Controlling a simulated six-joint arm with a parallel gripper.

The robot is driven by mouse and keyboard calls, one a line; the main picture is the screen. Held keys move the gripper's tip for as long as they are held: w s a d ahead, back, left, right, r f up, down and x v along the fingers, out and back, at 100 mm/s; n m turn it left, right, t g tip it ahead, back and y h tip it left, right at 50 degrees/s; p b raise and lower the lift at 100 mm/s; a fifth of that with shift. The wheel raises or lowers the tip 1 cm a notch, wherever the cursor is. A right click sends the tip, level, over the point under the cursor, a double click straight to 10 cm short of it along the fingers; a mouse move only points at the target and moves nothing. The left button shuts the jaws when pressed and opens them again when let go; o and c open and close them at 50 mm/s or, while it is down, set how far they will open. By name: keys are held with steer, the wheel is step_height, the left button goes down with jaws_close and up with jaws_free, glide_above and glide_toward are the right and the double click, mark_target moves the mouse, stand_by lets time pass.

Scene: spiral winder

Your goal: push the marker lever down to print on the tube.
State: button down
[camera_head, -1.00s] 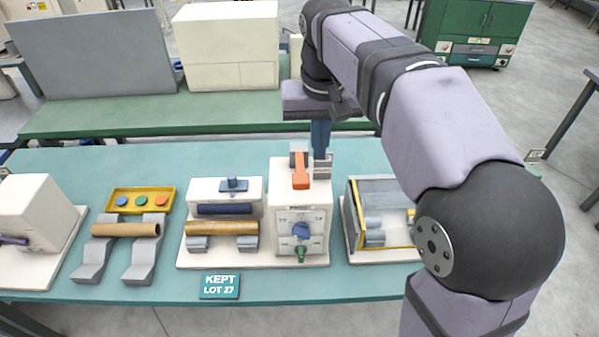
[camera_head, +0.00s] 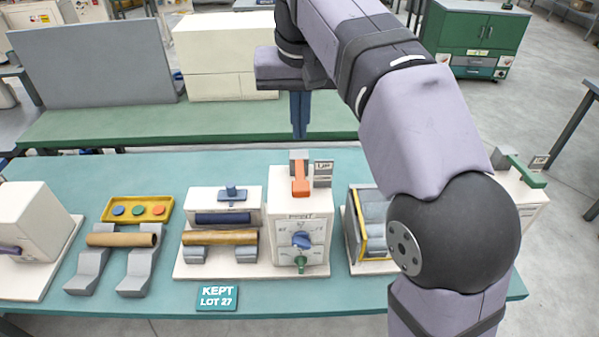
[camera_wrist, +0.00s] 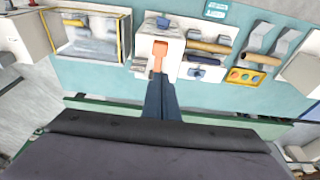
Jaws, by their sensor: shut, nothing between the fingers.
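A brown tube (camera_head: 220,237) lies across grey supports at the front of a white unit in the middle of the bench. Above it is a dark blue roller (camera_head: 222,218), and a blue T-shaped handle (camera_head: 231,193) stands on top. Beside it is a white box (camera_head: 300,209) with a blue dial, a green knob and an orange lever (camera_head: 300,180) on top. In the wrist view the orange lever (camera_wrist: 159,54) shows just past the fingertips. My gripper (camera_head: 299,135) is shut and empty, pointing down beyond the box, apart from the lever and handle.
A grey tag reading UP (camera_head: 323,168) stands beside the orange lever. A second tube (camera_head: 122,240) rests on grey cradles at left, in front of a yellow tray (camera_head: 137,209). A glass-sided case (camera_head: 368,222) is at right, partly hidden by my arm. A "KEPT LOT 27" sign (camera_head: 217,297) is in front.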

steer(key=shift+f, duration=0.1)
steer(key=p, duration=0.1)
glide_above(300, 195)
steer(key=w, duration=0.2)
steer(key=x, duration=0.3)
steer(key=s+x, duration=0.1)
steer(key=x, duration=0.3)
steer(key=s+x, duration=0.1)
steer(key=x, duration=0.3)
steer(key=shift+s+f, duration=0.3)
steer(key=shift+f, duration=0.05)
steer(key=shift+s+f, duration=0.1)
steer(key=shift+f, duration=0.95)
steer(key=f+b, duration=0.1)
steer(key=b, duration=0.1)
steer(key=f+t+b, duration=0.1)
steer(key=b, duration=0.1)
steer(key=shift+s+f+b, duration=0.2)
steer(key=shift+s+b, duration=0.2)
steer(key=shift+s+f+b, duration=0.15)
steer(key=shift+f+b, duration=0.3)
steer(key=shift+f, duration=0.05)
steer(key=shift+s+f+b, duration=0.2)
steer(key=shift+f+b, duration=0.2)
steer(key=shift+f, duration=0.15)
steer(key=shift+s, duration=0.1)
